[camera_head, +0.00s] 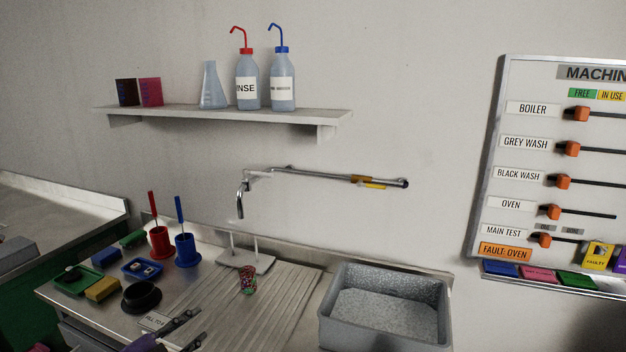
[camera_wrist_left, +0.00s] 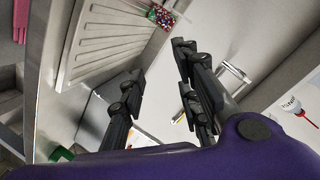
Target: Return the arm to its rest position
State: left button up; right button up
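My left gripper (camera_head: 199,325) comes in at the bottom of the head view, over the front of the steel counter. In the left wrist view its two dark fingers (camera_wrist_left: 159,62) stand apart with nothing between them. Its purple housing fills the bottom of that view. My right gripper shows in neither view.
A speckled multicoloured object (camera_head: 248,280) stands on the ribbed drainboard (camera_head: 275,305). A grey basin (camera_head: 337,328) is to the right, with a wall tap (camera_head: 330,176) above. A black bowl (camera_head: 141,297), blue tray (camera_head: 132,273), red cup (camera_head: 160,243) and blue cup (camera_head: 187,251) crowd the left.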

pick_arm(q)
jog(key=s+d+f+n+g+y+p, duration=0.1)
jog(key=s+f+n, duration=0.2)
jog(key=s+f, duration=0.4)
jog(key=s+d+f+n+g+y, duration=0.1)
jog(key=s+d+f+n, duration=0.15)
jog(key=s+f, duration=0.55)
jog(key=s+d+f+n+g+y+p, duration=0.1)
jog(key=s+d+f+n, duration=0.1)
jog(key=s, duration=0.9)
jog(key=s+d+f+n+g+y+p, duration=0.1)
jog(key=s+f+n, duration=0.4)
jog(key=s, duration=0.7)
jog(key=shift+s+d+f+g, duration=0.35)
jog(key=shift+f+g, duration=0.45)
jog(key=shift+f, duration=0.5)
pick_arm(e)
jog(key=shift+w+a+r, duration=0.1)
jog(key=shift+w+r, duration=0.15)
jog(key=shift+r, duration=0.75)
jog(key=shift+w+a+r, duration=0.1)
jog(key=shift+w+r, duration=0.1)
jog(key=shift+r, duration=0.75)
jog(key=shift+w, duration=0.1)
